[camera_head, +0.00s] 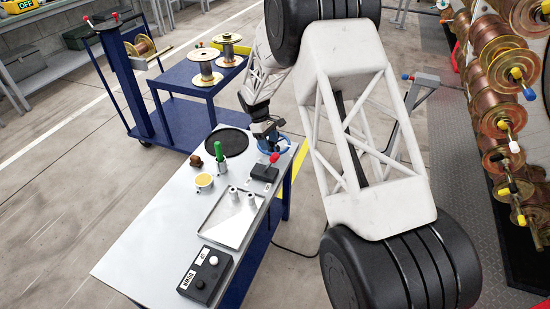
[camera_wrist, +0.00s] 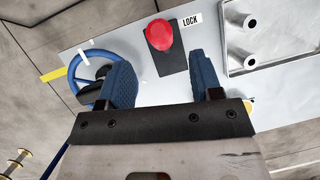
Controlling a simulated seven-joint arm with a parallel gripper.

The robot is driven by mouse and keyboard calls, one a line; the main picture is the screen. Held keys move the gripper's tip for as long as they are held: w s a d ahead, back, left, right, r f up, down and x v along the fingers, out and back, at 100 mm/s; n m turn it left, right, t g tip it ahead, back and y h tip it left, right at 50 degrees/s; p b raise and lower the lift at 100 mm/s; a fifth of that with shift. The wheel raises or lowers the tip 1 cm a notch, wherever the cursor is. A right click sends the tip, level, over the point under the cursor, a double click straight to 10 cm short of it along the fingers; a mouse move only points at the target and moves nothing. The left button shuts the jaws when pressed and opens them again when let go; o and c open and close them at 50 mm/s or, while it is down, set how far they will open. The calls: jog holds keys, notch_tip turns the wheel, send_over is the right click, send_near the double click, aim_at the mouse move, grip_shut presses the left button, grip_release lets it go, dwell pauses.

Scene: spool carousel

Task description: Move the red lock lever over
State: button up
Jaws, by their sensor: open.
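The red lock lever shows its round red knob (camera_wrist: 160,34) from above in the wrist view, over a dark base plate (camera_wrist: 172,62) beside a white LOCK label (camera_wrist: 190,20). In the head view the red knob (camera_head: 274,157) stands at the right edge of the table, by a small black block (camera_head: 264,173). My gripper (camera_wrist: 160,62) is open and empty. Its two blue fingers stand either side of the base plate in the wrist view, with the knob beyond their tips and not touched.
A blue handwheel (camera_wrist: 82,62) lies close to the left finger. A metal tray (camera_wrist: 272,62) with upright posts is to the right. The grey table (camera_head: 150,232) also holds a green-handled tool (camera_head: 219,150), a yellow cup (camera_head: 204,181) and a button box (camera_head: 205,274).

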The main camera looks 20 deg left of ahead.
aim_at(275, 157)
jog(key=shift+x, duration=3.8)
grip_shut()
